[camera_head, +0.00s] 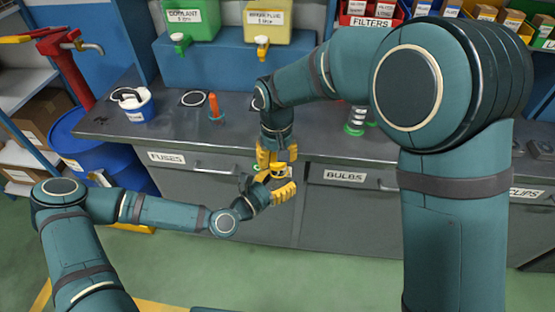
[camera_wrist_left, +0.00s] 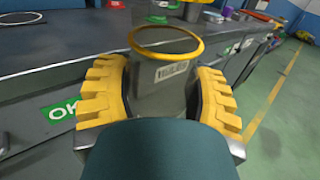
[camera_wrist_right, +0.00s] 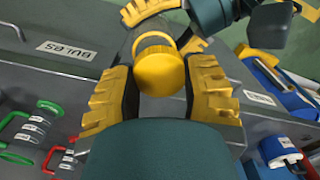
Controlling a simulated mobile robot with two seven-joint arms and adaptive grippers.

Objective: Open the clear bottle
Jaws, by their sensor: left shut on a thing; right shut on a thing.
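My right gripper (camera_wrist_right: 160,92) is shut on a round yellow cap (camera_wrist_right: 160,74). In the right wrist view the cap lies in front of the bottle's yellow ring and looks apart from it. In the head view, my right gripper (camera_head: 278,156) is just above my left gripper (camera_head: 268,188); together they mostly hide the bottle.
A grey workbench (camera_head: 175,128) with drawers runs behind the grippers. On it are a blue-and-white tub (camera_head: 136,106) and an orange cone-shaped thing (camera_head: 214,106). A blue drum (camera_head: 90,150) stands at the left. The green floor in front is clear.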

